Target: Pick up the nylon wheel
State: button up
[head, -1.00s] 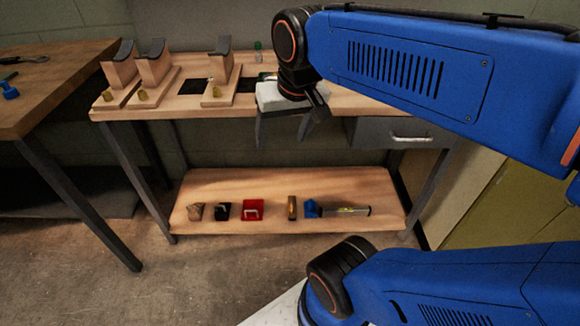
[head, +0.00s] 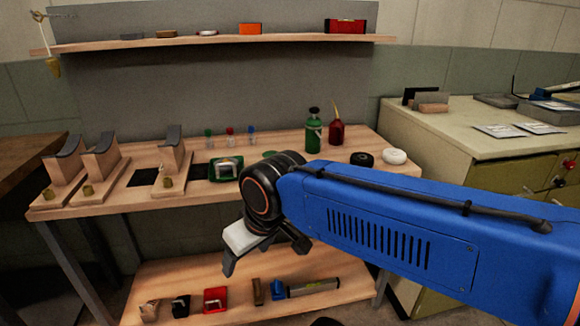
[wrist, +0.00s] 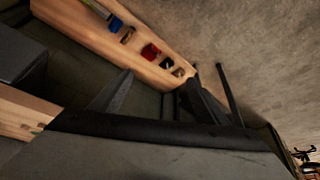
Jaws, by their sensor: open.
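Two small wheels lie on the right part of the workbench top in the head view: a white wheel (head: 394,156), which looks like the nylon one, and a black wheel (head: 362,159) just left of it. My gripper (head: 264,256) is open and empty, pointing down in front of the bench's front edge. It is left of both wheels and apart from them. In the wrist view the open fingers (wrist: 155,95) have nothing between them, and neither wheel shows there.
Behind the wheels stand a green bottle (head: 313,132) and a red oil can (head: 336,128). Wooden stands (head: 171,165) and a green tray (head: 225,169) occupy the bench's left and middle. The lower shelf (head: 150,283) holds several small items. A cabinet (head: 450,145) stands at right.

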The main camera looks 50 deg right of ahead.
aim_at(394, 157)
jog(key=z, duration=1.9)
jog(key=k+l+u, duration=0.15)
jog(key=l, duration=0.15)
jog(key=i, duration=0.05)
